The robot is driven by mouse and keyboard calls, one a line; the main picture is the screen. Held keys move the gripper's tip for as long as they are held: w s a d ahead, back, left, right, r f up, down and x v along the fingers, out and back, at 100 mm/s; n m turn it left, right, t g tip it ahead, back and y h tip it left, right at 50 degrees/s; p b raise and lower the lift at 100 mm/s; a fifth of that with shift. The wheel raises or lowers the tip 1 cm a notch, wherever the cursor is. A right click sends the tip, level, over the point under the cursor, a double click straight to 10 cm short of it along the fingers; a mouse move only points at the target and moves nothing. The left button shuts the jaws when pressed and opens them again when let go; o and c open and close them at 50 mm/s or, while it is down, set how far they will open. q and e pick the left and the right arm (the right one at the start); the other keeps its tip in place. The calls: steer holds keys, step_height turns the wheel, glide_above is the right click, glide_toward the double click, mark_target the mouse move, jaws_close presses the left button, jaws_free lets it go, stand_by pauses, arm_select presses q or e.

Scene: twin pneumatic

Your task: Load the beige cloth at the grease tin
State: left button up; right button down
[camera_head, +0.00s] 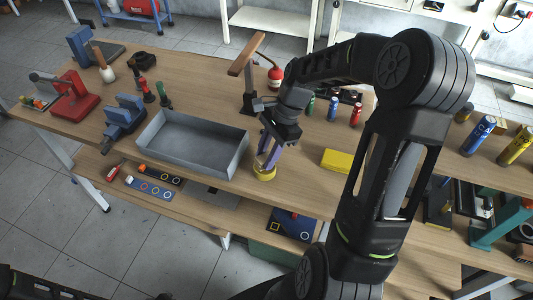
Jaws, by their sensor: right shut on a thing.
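A small round yellow tin (264,174), which looks like the grease tin, stands on the wooden bench near its front edge, just right of the grey tray. My right gripper (267,158) points down directly over the tin, its fingers at the tin's top. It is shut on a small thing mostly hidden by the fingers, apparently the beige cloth. The cloth's shape is too small to make out, and I cannot tell whether it touches the grease. No other beige cloth shows. My left gripper is not in view; only a dark part of my own shows at the bottom left.
The empty grey tray (190,146) stands close to the left of the tin. A yellow block (336,160) lies to the right.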

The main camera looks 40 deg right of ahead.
mark_target(266, 156)
steer(key=shift+f+b, duration=0.35)
steer(key=shift+f, duration=0.25)
stand_by(0.9)
stand_by(1.3)
step_height(266, 156, up, 7)
steer(key=p, duration=0.6)
stand_by(0.9)
